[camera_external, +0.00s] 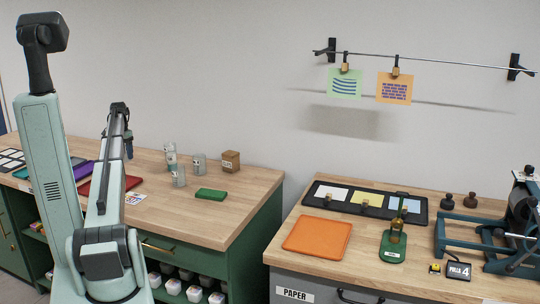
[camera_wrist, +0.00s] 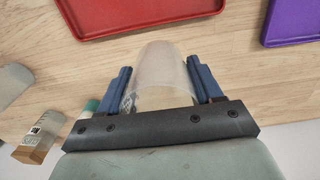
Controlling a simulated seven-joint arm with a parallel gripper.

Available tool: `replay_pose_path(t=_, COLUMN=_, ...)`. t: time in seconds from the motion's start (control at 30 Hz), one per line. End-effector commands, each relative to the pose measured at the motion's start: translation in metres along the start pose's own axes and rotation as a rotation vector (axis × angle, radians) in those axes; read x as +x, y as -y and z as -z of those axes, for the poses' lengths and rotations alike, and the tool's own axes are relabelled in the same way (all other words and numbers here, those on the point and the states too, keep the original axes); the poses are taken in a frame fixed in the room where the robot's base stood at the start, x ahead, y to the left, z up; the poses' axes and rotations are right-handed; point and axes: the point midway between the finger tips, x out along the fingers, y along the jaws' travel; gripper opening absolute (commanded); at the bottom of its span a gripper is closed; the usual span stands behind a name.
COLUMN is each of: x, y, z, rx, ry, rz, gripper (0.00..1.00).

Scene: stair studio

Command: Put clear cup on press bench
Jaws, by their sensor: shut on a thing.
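My gripper (camera_external: 129,150) is over the left bench in the external view. In the wrist view its blue fingers (camera_wrist: 158,65) are shut on a clear cup (camera_wrist: 160,82), one finger on each side. In the external view I cannot make out the held cup behind my arm. The press bench (camera_external: 365,250) is the separate wooden-topped bench at the right, well away from my gripper.
On the left bench (camera_external: 240,180) stand several clear vessels (camera_external: 199,163), a brown box (camera_external: 231,161), a green block (camera_external: 210,194) and a red tray (camera_wrist: 130,15). A purple tray (camera_wrist: 292,22) is nearby. A gap separates the benches. Cards (camera_external: 344,84) hang from a wall rail.

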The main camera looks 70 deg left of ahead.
Motion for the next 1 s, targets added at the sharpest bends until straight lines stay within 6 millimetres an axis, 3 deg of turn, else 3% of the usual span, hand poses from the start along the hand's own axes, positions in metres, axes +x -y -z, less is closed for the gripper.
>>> replay_pose_path(t=0.1, x=0.019, y=-0.001, z=-0.001, rx=0.000, ry=0.002, rz=-0.001, gripper=0.35)
replay_pose_path(t=0.53, x=0.060, y=-0.001, z=0.000, rx=0.000, ry=0.001, rz=-0.001, gripper=0.35)
replay_pose_path(t=0.97, x=0.066, y=0.000, z=0.000, rx=0.000, ry=0.000, rz=0.000, gripper=0.35)
replay_pose_path(t=1.0, x=0.066, y=0.000, z=0.000, rx=0.000, ry=0.000, rz=0.000, gripper=0.66)
